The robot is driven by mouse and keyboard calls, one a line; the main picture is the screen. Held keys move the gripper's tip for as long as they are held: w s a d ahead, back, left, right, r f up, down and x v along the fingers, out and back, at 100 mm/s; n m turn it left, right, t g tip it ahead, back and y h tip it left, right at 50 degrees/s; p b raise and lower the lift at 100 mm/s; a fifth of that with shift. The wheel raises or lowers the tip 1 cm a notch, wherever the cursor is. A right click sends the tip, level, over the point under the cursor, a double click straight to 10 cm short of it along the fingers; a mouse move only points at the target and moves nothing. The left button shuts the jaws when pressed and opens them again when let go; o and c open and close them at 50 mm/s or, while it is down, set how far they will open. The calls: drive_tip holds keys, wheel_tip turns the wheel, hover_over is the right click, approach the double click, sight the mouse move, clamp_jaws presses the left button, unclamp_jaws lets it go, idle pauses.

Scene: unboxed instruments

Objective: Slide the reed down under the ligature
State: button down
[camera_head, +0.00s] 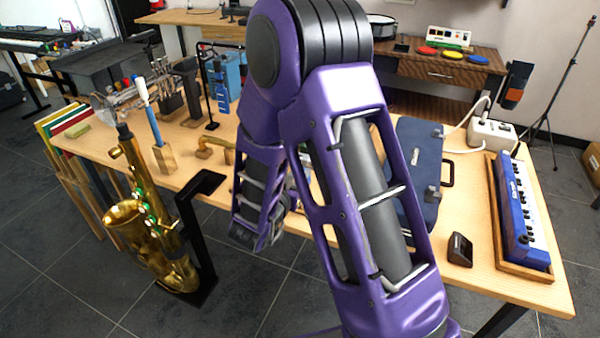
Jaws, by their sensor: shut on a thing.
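My purple arm fills the middle of the view and hides part of the table (520,275). Its lower end hangs at the table's front edge, and my gripper cannot be made out. A brass curved piece (217,143), seemingly a saxophone neck, rests by a small wooden block (203,152) left of my arm; its right part is hidden. No reed, ligature or mouthpiece can be made out. A brass saxophone body (150,215) stands in front of the table on a black stand (200,230).
A blue case (417,165) lies right of my arm. A small black device (459,249) and a blue keyboard-like instrument (522,210) in a wooden tray stand farther right. A blue-handled brush-like tool (148,110) stands upright at left.

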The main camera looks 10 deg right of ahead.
drive_tip(key=shift+f, duration=0.5)
idle(0.5)
drive_tip(key=c, duration=0.8)
unclamp_jaws()
drive_tip(key=shift+s+a, duration=0.1)
drive_tip(key=shift+s+a+r, duration=0.1)
drive_tip(key=shift+s+a, duration=0.1)
drive_tip(key=p+v, duration=0.1)
drive_tip(key=v, duration=1.5)
drive_tip(key=shift+s+a, duration=0.15)
drive_tip(key=shift+s, duration=0.15)
drive_tip(key=shift+r, duration=0.1)
